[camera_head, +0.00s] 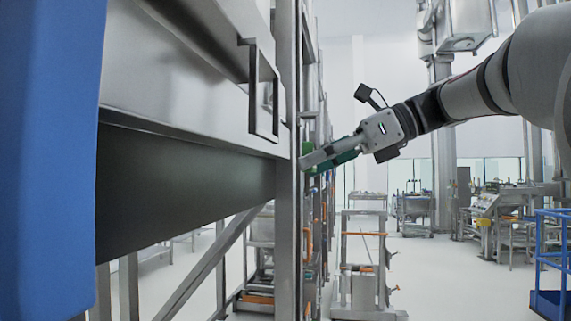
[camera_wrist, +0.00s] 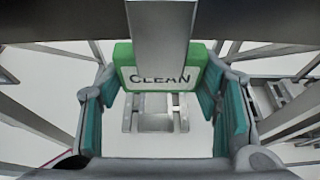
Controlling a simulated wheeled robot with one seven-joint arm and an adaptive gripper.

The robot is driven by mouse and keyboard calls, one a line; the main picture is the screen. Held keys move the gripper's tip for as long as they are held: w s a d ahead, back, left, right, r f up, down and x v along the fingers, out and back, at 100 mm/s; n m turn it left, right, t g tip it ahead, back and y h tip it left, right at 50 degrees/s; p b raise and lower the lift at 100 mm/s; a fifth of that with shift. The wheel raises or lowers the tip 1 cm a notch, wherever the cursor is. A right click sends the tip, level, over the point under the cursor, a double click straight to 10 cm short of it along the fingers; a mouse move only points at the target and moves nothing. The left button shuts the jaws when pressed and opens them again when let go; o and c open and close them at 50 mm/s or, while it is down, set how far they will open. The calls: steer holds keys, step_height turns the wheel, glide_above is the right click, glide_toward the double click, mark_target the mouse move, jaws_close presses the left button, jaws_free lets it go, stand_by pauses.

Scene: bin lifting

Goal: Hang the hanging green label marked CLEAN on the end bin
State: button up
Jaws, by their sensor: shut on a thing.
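The green label (camera_wrist: 122,54) marked CLEAN sits between the two fingers of my gripper (camera_wrist: 160,82) in the wrist view. It has a white face in a green frame, and its lettering reads upright. My gripper is shut on it, with teal pads on either side. A flat grey metal bar (camera_wrist: 158,32) covers the label's upper middle. In the head view, my gripper (camera_head: 312,158) reaches left to a steel upright, and a little of the green label (camera_head: 307,148) shows at its tip. I cannot tell whether the label touches the steel. I cannot tell which part is the end bin.
A large steel box-like structure (camera_head: 180,95) with a rectangular handle (camera_head: 264,92) fills the left, beside a steel upright (camera_head: 288,210). A blue panel (camera_head: 50,150) stands at the far left. A steel cart (camera_head: 362,265) stands beyond. Open floor lies at centre right.

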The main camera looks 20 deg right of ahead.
steer(key=r+b+x, duration=0.1)
steer(key=b+x, duration=0.3)
steer(key=x, duration=0.3)
steer(key=shift+w+a, duration=0.3)
steer(key=shift+a, duration=0.2)
stand_by(0.3)
steer(key=shift+r, duration=0.1)
steer(key=o, duration=1.1)
